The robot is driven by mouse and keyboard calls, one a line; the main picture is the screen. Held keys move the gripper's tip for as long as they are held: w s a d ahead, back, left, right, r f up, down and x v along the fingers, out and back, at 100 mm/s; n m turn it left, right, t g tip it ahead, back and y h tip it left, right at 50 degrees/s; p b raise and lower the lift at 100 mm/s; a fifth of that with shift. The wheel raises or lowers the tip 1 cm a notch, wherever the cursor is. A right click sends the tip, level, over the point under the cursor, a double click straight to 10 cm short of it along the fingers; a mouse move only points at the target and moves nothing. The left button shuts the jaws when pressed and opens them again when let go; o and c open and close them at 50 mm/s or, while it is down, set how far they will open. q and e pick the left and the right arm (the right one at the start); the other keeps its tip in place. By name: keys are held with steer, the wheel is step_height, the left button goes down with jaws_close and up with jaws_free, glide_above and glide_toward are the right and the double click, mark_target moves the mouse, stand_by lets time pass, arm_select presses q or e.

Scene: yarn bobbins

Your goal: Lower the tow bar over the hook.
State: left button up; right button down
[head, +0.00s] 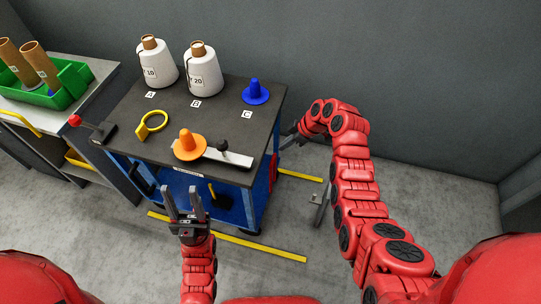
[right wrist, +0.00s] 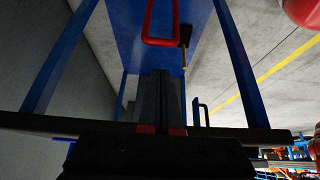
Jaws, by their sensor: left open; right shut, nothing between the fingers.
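A red U-shaped bar (right wrist: 160,41), which looks like the tow bar, hangs near the blue cart panel in the right wrist view. Part of it shows as red at the cart's right side in the head view (head: 273,166). My right gripper (right wrist: 161,76) is shut and empty, pointing toward the bar but apart from it. In the head view my right gripper (head: 288,137) is at the cart's right edge, partly hidden. I cannot clearly identify the hook; a grey upright piece (head: 321,198) stands on the floor right of the cart. My left gripper (head: 182,203) is open and empty before the cart's front.
A bench with a green crate (head: 72,90) stands left. Floor right of the cart is mostly clear.

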mark_target(273, 159)
steer(key=b+x, duration=0.1)
steer(key=x, duration=0.7)
steer(key=shift+f, duration=0.2)
steer(key=shift+b+x, duration=0.6)
steer(key=shift+x, duration=0.25)
